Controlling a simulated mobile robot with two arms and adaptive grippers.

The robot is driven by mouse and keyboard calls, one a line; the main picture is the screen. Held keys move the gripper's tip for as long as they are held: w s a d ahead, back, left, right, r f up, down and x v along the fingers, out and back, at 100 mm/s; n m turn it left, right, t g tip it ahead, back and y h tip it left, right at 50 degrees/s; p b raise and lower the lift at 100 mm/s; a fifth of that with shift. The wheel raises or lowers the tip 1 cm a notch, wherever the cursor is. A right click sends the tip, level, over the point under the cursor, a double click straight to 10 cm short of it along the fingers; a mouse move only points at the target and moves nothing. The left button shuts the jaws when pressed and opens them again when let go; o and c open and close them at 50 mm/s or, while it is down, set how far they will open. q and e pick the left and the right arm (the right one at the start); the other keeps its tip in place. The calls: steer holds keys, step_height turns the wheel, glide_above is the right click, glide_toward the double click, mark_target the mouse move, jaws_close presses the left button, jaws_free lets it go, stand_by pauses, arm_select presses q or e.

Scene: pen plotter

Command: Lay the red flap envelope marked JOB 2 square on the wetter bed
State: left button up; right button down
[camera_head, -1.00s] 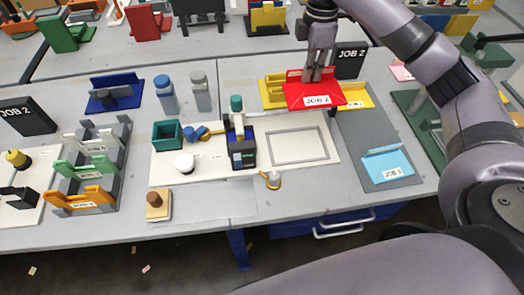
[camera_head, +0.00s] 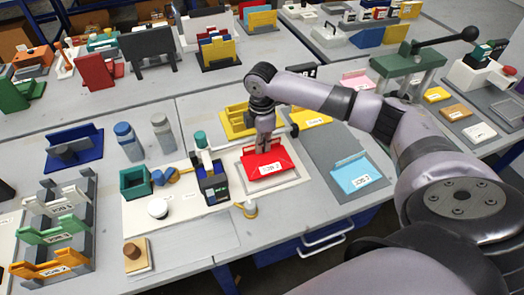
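The red flap envelope marked JOB 2 (camera_head: 264,166) is over the outlined rectangle of the cream wetter bed (camera_head: 299,174), label facing up. It hides most of the outline, with a cream margin showing around it. It looks roughly in line with the outline. I cannot tell whether it touches the bed or hangs just above. My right gripper (camera_head: 266,146) points down at the envelope's back edge, its fingers closed on the raised red flap. My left gripper is not in view.
A dark blue box with a teal-topped bottle (camera_head: 210,185) stands just left of the envelope. A light blue JOB 3 envelope (camera_head: 355,174) lies on a grey mat at right. Yellow holders (camera_head: 238,120) stand behind. A small brass-coloured piece (camera_head: 249,209) sits in front.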

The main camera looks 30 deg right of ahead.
step_height(320, 180, down, 3)
steer(key=shift+s+r, duration=0.1)
steer(key=shift+f, duration=0.45)
steer(key=c, duration=1.8)
jaws_free()
steer(key=shift+f, duration=0.1)
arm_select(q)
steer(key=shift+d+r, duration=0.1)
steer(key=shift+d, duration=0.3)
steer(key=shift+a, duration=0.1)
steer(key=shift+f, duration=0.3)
arm_select(e)
step_height(320, 180, up, 12)
